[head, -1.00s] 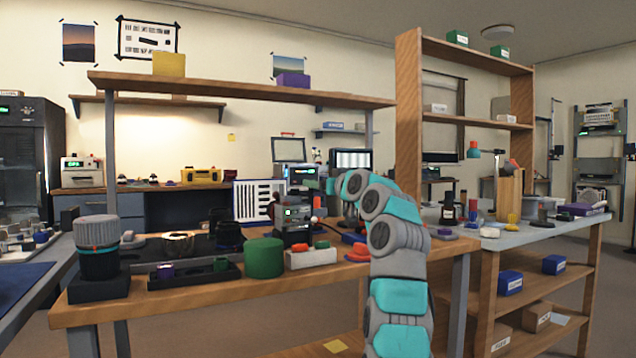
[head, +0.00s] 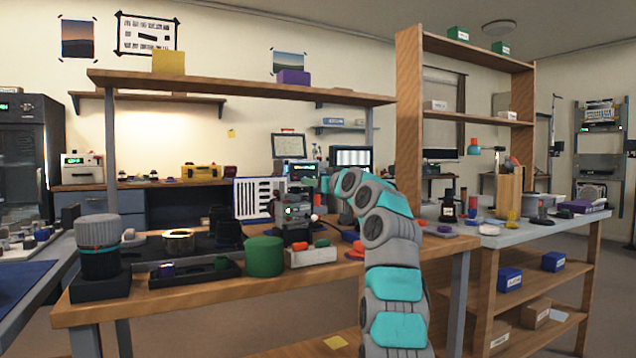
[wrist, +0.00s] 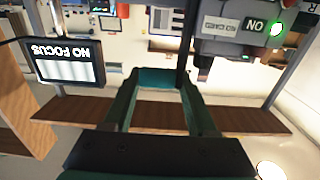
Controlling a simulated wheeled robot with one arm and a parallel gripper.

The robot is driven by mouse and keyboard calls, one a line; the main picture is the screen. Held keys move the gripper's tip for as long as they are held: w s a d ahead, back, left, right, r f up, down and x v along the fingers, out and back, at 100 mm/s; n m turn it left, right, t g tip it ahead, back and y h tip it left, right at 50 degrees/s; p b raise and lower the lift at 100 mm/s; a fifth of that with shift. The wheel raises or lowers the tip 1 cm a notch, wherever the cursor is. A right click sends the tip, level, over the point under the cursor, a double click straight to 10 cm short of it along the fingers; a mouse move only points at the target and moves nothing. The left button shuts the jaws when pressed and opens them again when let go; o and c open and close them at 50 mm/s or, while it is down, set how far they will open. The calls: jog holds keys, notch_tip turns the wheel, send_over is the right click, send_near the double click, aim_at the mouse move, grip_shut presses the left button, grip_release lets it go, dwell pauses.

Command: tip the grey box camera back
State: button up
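A grey box with a pale front spot, which looks like the grey box camera (head: 293,211), stands on the wooden bench in the head view. In the head view my arm ends just right of the camera; the fingers are mostly hidden there. Contact cannot be told.
A screen reading "NO FOCUS" (wrist: 69,64) is upside down at left in the wrist view. A green cylinder (head: 264,257), a white tray (head: 311,257) and a black tray (head: 194,273) sit in front of the camera. A slotted white panel (head: 257,198) stands behind it.

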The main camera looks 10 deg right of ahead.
jog(key=shift+d, duration=0.35)
grip_shut()
